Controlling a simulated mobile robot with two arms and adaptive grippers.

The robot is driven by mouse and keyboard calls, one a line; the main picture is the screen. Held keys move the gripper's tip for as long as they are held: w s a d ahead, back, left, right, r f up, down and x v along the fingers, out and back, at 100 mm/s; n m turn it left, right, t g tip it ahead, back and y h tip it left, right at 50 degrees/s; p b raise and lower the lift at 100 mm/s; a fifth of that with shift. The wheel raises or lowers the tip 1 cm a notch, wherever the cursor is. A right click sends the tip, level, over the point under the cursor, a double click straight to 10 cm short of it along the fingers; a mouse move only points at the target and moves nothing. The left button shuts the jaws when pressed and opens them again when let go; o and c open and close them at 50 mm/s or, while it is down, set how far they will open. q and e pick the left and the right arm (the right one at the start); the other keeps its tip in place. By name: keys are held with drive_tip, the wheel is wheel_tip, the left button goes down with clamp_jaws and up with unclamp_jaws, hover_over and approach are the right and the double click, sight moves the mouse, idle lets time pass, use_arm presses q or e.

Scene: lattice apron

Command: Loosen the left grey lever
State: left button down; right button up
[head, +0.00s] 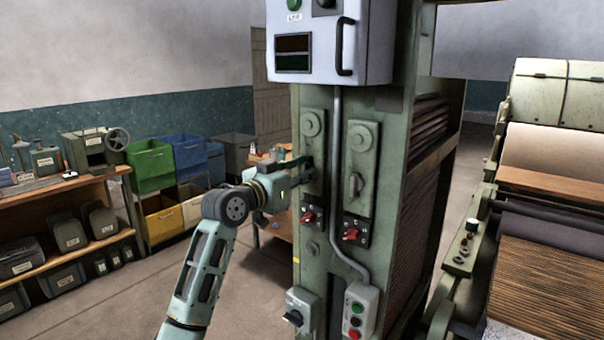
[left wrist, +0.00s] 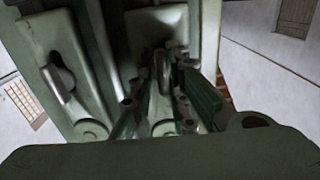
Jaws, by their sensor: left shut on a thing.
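The left grey lever sits on the left green panel (head: 312,129) of the machine's post. In the head view my left gripper (head: 302,168) is at that panel and covers the lever. In the left wrist view the left grey lever (left wrist: 162,72) stands between my two dark green fingers (left wrist: 165,104), which are shut on it. The right grey lever (head: 355,185) hangs on the neighbouring panel and is free; it also shows at the left of the left wrist view (left wrist: 59,84). My right gripper is in neither view.
Two red switches (head: 308,217) (head: 351,233) sit below the levers. A grey conduit (head: 336,190) runs between the panels, and a push-button box (head: 358,312) is lower down. A cabinet with a black handle (head: 345,45) juts out above.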

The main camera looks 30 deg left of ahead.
use_arm(q)
drive_tip(key=shift+a+r+n, duration=0.15)
drive_tip(key=shift+r+n, duration=0.1)
drive_tip(key=shift+n, duration=0.15)
drive_tip(key=shift+r+n+p, duration=0.1)
drive_tip(key=shift+n+p, duration=0.4)
drive_tip(key=shift+p, duration=0.05)
drive_tip(key=n+p, duration=0.2)
drive_tip(key=n, duration=0.1)
drive_tip(key=shift+a, duration=0.15)
drive_tip(key=n+p, duration=0.2)
drive_tip(key=n, duration=0.1)
drive_tip(key=n+p, duration=0.2)
drive_tip(key=n, duration=0.1)
drive_tip(key=shift+a+f+n, duration=0.15)
drive_tip(key=shift+f+n, duration=0.05)
drive_tip(key=shift+n, duration=0.2)
drive_tip(key=c, duration=1.8)
unclamp_jaws()
drive_tip(key=shift+f, duration=0.1)
drive_tip(key=shift+w+f, duration=0.1)
